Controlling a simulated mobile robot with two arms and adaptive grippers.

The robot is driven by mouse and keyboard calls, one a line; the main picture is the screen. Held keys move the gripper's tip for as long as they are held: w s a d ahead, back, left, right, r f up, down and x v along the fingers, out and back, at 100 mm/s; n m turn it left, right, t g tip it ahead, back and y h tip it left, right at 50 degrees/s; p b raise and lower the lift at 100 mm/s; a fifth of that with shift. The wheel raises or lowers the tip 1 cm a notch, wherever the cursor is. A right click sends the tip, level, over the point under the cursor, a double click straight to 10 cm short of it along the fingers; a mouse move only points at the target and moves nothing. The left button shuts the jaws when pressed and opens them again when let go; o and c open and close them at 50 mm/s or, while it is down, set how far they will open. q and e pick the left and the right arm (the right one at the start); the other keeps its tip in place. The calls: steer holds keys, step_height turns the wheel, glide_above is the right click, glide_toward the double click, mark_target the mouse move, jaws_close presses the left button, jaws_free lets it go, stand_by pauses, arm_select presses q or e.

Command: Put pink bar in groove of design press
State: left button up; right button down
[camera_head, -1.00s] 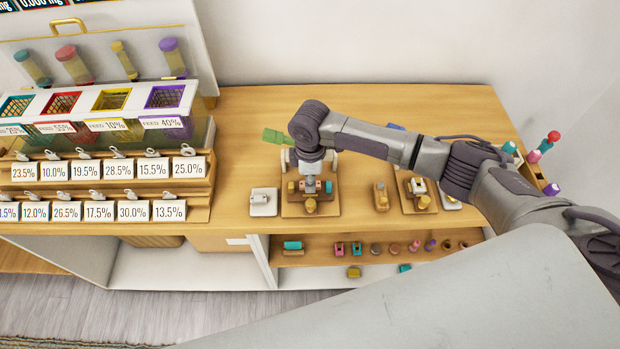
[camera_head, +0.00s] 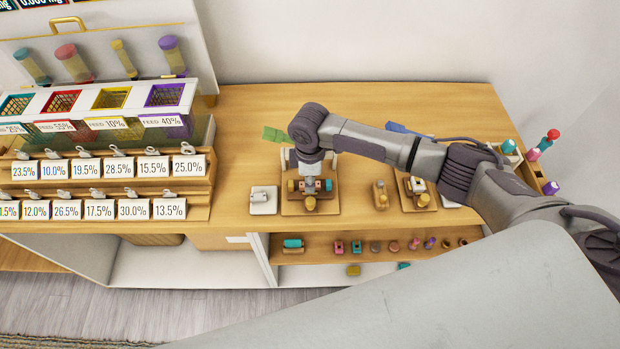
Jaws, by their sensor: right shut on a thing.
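The design press (camera_head: 291,207) stands on a wooden base on the counter, with a gold knob in front and coloured parts on it, including a teal one at its right. My right gripper (camera_head: 311,178) points down over the middle of the press, close to its coloured parts. It is shut on a small pinkish piece, which seems to be the pink bar (camera_head: 310,186). The bar is mostly hidden by the gripper and the press parts. I cannot tell whether it touches the groove. My left gripper is out of view.
A white block (camera_head: 263,201) sits left of the press. A small wooden stand (camera_head: 380,196) and another wooden device (camera_head: 418,195) stand to the right. A green piece (camera_head: 275,134) shows behind the press. A rack of percentage cards (camera_head: 105,190) fills the left.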

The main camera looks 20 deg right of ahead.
steer(key=shift+f, duration=0.25)
stand_by(0.7)
steer(key=c, duration=0.9)
jaws_free()
steer(key=shift+c, duration=0.2)
step_height(320, 180, up, 12)
